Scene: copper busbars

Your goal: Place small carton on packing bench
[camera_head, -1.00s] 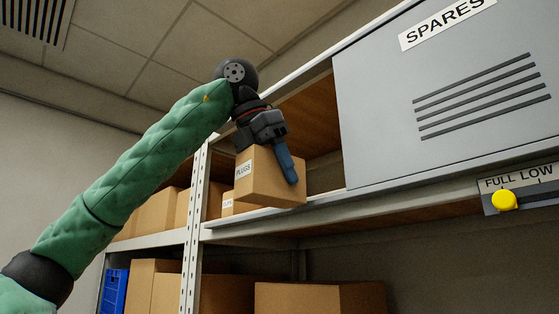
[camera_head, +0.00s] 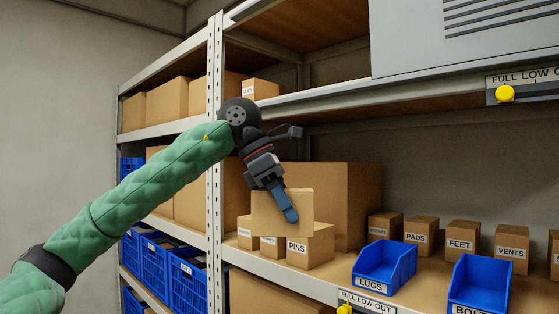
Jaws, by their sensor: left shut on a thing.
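My left gripper (camera_head: 278,200) hangs from the green-sleeved arm near the middle of the head view. It is shut on a small brown carton (camera_head: 267,215), with one blue finger across the face toward me. The carton is held in front of the shelving, and in the picture it overlaps the cartons on the middle shelf. No label shows on the side facing me; I cannot tell whether it touches anything behind. The packing bench is not in view. My right gripper is not in view.
Shelving holds a PINS carton (camera_head: 311,247), a large carton (camera_head: 345,195), a LUGS bin (camera_head: 384,268) and a BOLTS bin (camera_head: 480,287). Small PADS (camera_head: 421,237), FEET (camera_head: 462,236) and VENTS (camera_head: 511,247) cartons stand at right. A grey cabinet (camera_head: 440,45) sits above. Blue crates (camera_head: 155,265) fill the lower left.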

